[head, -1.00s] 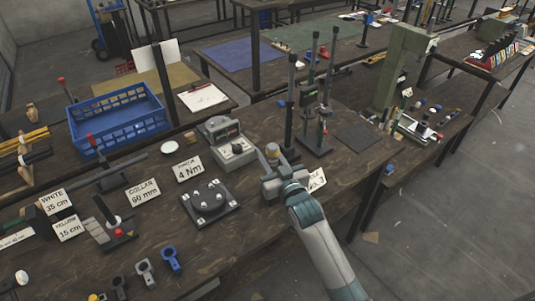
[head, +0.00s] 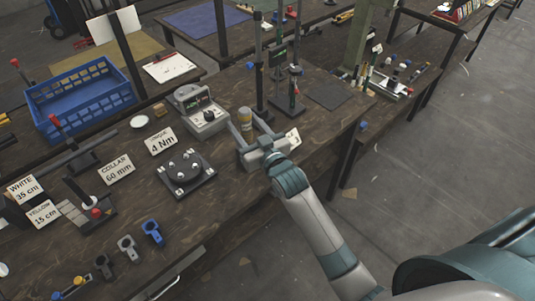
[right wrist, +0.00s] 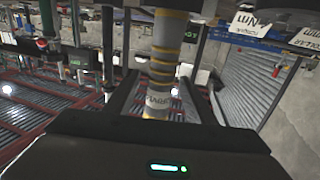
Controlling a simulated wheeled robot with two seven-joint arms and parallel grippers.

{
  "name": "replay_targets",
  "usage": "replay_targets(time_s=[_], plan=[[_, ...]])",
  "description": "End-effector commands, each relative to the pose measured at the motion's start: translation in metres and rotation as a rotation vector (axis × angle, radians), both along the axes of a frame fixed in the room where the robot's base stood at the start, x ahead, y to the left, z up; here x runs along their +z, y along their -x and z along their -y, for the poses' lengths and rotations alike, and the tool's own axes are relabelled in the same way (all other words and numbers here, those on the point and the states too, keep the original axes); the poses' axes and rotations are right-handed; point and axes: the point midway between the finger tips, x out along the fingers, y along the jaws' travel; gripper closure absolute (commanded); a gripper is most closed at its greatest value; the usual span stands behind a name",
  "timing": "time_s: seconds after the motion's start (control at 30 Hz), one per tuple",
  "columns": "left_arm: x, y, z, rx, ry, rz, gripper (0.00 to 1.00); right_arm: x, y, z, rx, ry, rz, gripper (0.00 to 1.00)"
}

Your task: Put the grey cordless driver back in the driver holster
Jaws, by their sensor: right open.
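A short upright cylinder with grey and yellow-tan bands (head: 245,117) stands on the dark bench; it also shows in the right wrist view (right wrist: 163,68), with a pale label round it. It may be the grey cordless driver, but I cannot tell for certain. My right gripper (head: 247,126) is open, with one finger on each side of the cylinder. In the right wrist view its black fingers (right wrist: 162,85) flank the cylinder, with visible gaps. I cannot clearly make out a driver holster. My left gripper is not in view.
A grey meter with a display (head: 203,112) stands left of the gripper. Dark upright posts (head: 258,65) rise just behind it. A plate with knobs (head: 187,172), sign cards (head: 162,141) and a blue crate (head: 85,97) lie to the left. The bench's front edge is close.

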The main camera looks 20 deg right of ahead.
Motion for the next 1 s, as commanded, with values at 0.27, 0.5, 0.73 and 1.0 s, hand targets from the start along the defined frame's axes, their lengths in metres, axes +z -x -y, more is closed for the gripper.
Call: replay_targets(time_s=[0.27, 0.5, 0.73, 1.0], plan=[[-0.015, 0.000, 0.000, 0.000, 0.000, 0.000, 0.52, -0.002, 0.056, 0.007, 0.000, 0.000, 0.000, 0.50], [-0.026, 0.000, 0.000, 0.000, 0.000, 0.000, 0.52, 0.000, 0.103, 0.013, 0.001, 0.000, 0.000, 0.50], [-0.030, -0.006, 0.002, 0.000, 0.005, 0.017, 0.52, 0.003, 0.132, 0.017, 0.000, 0.000, 0.000, 0.50], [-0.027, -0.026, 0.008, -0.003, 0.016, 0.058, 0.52, 0.005, 0.142, 0.018, 0.000, 0.000, 0.001, 0.50]])
